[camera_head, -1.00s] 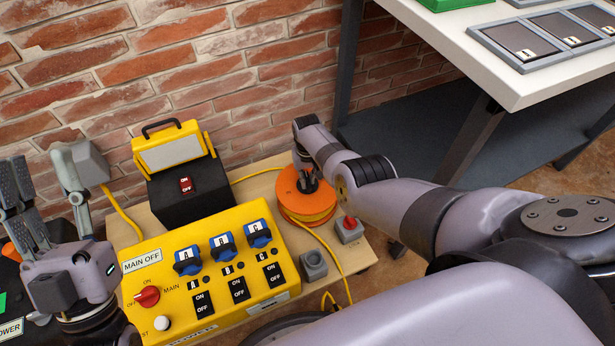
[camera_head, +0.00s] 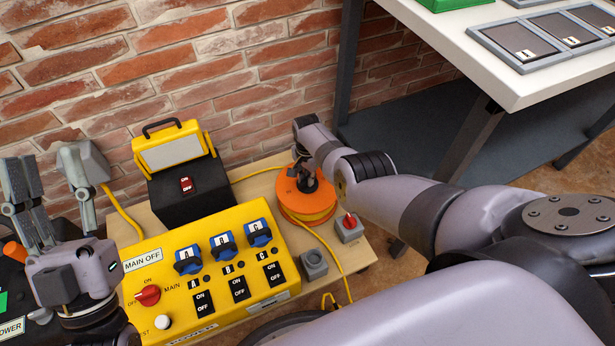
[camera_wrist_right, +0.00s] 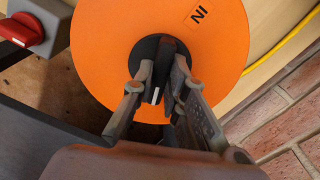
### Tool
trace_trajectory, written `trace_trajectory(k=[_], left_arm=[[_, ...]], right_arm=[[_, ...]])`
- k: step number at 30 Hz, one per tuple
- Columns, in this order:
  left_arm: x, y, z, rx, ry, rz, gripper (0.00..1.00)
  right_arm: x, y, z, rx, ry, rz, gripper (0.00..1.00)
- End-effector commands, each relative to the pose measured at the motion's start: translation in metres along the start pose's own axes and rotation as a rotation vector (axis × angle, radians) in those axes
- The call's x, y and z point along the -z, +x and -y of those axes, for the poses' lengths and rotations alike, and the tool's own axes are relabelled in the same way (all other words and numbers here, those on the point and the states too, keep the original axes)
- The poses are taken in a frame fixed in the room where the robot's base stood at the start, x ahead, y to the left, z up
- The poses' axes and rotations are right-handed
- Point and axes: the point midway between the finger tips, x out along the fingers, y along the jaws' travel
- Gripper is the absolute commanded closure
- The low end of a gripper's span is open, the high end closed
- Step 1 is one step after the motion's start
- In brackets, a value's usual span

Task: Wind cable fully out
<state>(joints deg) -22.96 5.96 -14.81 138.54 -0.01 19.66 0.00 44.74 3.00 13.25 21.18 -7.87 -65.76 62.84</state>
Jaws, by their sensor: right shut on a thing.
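The orange cable reel (camera_head: 292,192) stands on the wooden board at the wall, with yellow cable (camera_head: 307,217) wound under its top disc. In the right wrist view its orange disc (camera_wrist_right: 105,45) carries a label "IN" and a black knob (camera_wrist_right: 153,92) with a white mark at its middle. My right gripper (camera_wrist_right: 155,88) is shut on this knob, one finger on each side; in the head view the arm partly hides it. My left gripper (camera_head: 45,190) is at the far left, its fingers apart and empty, left of the yellow box.
The yellow switch box (camera_head: 215,285) with blue sockets stands left of the reel; a black lamp box (camera_head: 188,193) is behind it. A red switch (camera_head: 349,222) and a grey socket (camera_head: 314,263) sit near the reel. Yellow cable runs past them. A white table (camera_head: 500,50) stands at the right.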

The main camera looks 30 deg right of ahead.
Motion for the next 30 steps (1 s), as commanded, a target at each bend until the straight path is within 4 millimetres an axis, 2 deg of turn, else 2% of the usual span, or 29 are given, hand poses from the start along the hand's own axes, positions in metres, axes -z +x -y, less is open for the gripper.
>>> trace_trajectory(k=[6, 15, 30], left_arm=[[0.0004, -0.0004, 0.0001, 0.000, 0.000, -0.002, 0.60], [0.0021, -0.0005, -0.0001, 0.000, 0.000, -0.010, 0.60], [0.0022, -0.0006, -0.0009, -0.001, -0.003, -0.011, 0.60]], right_arm=[[0.0006, -0.0001, 0.0002, 0.001, 0.178, -0.001, 1.00], [0.0008, -0.0001, 0.0001, 0.001, 0.340, -0.002, 1.00], [0.0009, -0.0001, -0.0001, 0.001, 0.404, -0.002, 1.00]])
